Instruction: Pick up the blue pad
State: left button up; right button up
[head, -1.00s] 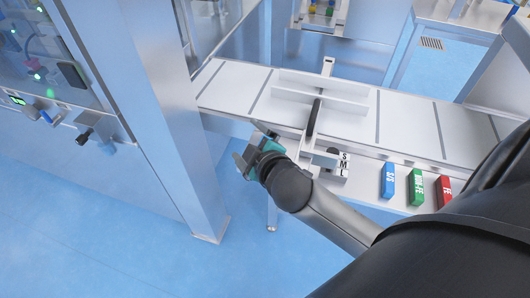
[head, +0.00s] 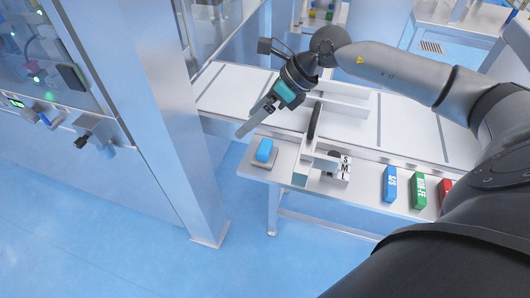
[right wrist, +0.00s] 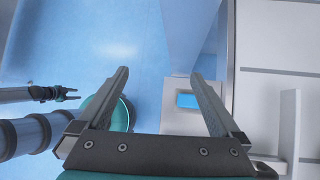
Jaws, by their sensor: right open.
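The blue pad (head: 265,150) is a small blue block lying on a pale plate at the left front end of the bench. It also shows in the right wrist view (right wrist: 187,100), right of centre, as a blue rectangle on a light square. My right gripper (head: 244,130) is open and empty, tilted down, above and a little left of the pad. In the right wrist view its fingers (right wrist: 168,80) are spread, with the pad showing near the right finger. My left gripper (right wrist: 68,94) appears small at the left of the right wrist view; its jaw opening is unclear.
The bench's white track (head: 235,85) runs behind the pad. A stand with S, M, L labels (head: 344,168) is to the right, then blue (head: 389,184), green (head: 418,192) and red (head: 445,188) blocks. A metal post (head: 180,130) stands at left.

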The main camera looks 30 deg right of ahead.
jog(key=s+d+g+h, duration=0.1)
jog(key=d+h, duration=0.2)
jog(key=d, duration=0.5)
jog(key=b, duration=0.2)
send_over(265, 146)
jog(key=s+d, duration=0.1)
jog(key=d, duration=0.1)
jog(key=shift+h, duration=0.3)
notch_tip(265, 146, down, 9)
jog(key=shift+a+r, duration=0.15)
jog(key=shift+w+a+f+n, duration=0.2)
jog(key=shift+f+n, duration=0.1)
jog(key=shift+f, duration=0.35)
jog(key=x, duration=0.3)
jog(key=b+x, duration=0.1)
jog(key=shift+s+a+f, duration=0.1)
jog(key=shift+s+f, duration=0.15)
jog(key=shift+s, duration=0.1)
jog(key=shift+w+f, duration=0.1)
jog(key=shift+f, duration=0.1)
pick_arm(q)
jog(key=shift+t, duration=0.3)
jog(key=w+a+f, duration=0.2)
jog(key=shift+w+f, duration=0.25)
jog(key=shift+f, duration=0.1)
pick_arm(e)
jog(key=c, duration=1.3)
